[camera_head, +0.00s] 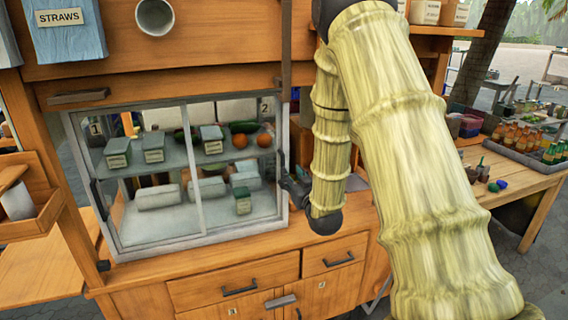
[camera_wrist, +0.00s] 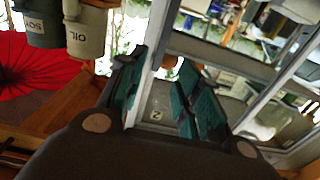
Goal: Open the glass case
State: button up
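The glass case (camera_head: 195,245) is set in the wooden stall, with a white frame and glass front panes labelled 1 and 2. Both panes appear closed. A dark handle (camera_head: 99,200) is on the left edge of the front. My gripper (camera_head: 287,187) is at the case's right edge, partly hidden by my arm. In the wrist view my gripper (camera_wrist: 160,78) has its teal fingers apart, with the case's white frame edge (camera_wrist: 152,65) between them. I cannot tell whether they touch it. The label 2 (camera_wrist: 156,115) shows near the fingers.
Small boxes, oranges (camera_head: 240,141) and pale wrapped blocks (camera_head: 158,197) are inside the case. Drawers (camera_head: 233,284) are below. A side table (camera_head: 515,185) with bottles is at right.

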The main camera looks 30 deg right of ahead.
aim_at(283, 164)
jog(key=p+x, duration=0.3)
jog(key=x, duration=0.5)
jog(key=shift+w+d+f, duration=0.1)
jog(key=shift+w+d, duration=0.05)
jog(key=shift+w, duration=0.2)
jog(key=shift+c, duration=0.2)
grip_shut()
